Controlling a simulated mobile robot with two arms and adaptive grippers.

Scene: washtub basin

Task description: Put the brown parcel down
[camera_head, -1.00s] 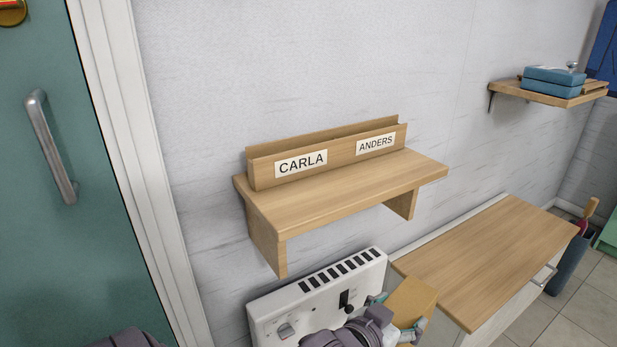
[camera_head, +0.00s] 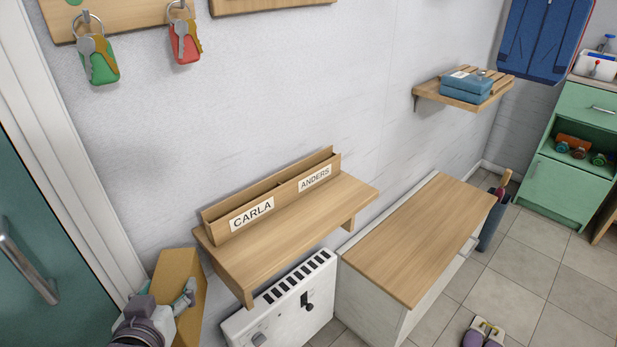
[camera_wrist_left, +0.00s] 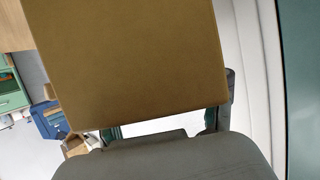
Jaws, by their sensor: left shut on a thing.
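The brown parcel (camera_head: 178,287) is at the lower left of the head view, left of the wall shelf. My left gripper (camera_head: 172,299) is shut on it and holds it in the air near the door frame. In the left wrist view the parcel (camera_wrist_left: 135,60) fills the upper middle, between the finger parts. The wooden wall shelf (camera_head: 285,225) has a letter rack (camera_head: 275,195) at its back, labelled CARLA and ANDERS. The front part of the shelf is bare. My right gripper is not in view.
A white heater (camera_head: 285,310) is under the shelf. A wooden-topped bench (camera_head: 420,235) to the right is clear. A small shelf (camera_head: 465,97) holds blue boxes. Keys (camera_head: 184,40) hang above. Purple shoes (camera_head: 484,335) stand on the floor. The green door (camera_head: 45,270) is at left.

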